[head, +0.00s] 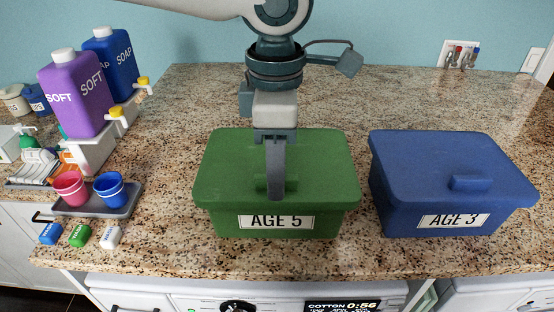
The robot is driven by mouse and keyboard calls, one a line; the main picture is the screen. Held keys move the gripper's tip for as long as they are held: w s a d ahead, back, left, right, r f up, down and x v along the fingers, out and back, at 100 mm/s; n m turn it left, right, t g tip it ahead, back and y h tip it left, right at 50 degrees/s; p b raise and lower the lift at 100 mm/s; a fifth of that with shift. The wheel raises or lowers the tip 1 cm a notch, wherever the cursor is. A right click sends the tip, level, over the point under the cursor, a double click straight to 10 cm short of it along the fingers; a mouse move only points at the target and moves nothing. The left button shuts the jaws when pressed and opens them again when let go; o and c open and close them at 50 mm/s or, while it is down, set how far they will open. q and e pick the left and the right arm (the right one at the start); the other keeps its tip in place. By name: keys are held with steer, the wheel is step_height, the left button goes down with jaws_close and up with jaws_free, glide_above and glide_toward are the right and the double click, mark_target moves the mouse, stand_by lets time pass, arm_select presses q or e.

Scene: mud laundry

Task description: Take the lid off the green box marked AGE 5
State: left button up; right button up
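The green box marked AGE 5 (230,221) stands on the granite counter with its green lid (325,160) seated on top. My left gripper (276,195) points straight down over the middle of the lid, its tip low at the lid's front part. I see its fingers in line, one hiding the other, so their gap does not show. The finger covers most of the place where the lid's handle would be, so I cannot tell whether it grips the handle. My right gripper is not in view.
A blue lidded box marked AGE 3 (400,207) stands close on the right. On the left are a purple SOFT bottle (75,95), a blue SOAP bottle (115,60), and a grey tray (127,203) with pink and blue cups. The counter (400,95) behind the boxes is clear.

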arm_select(q)
steer(key=shift+c, duration=0.6)
jaws_close()
steer(key=shift+r, duration=0.1)
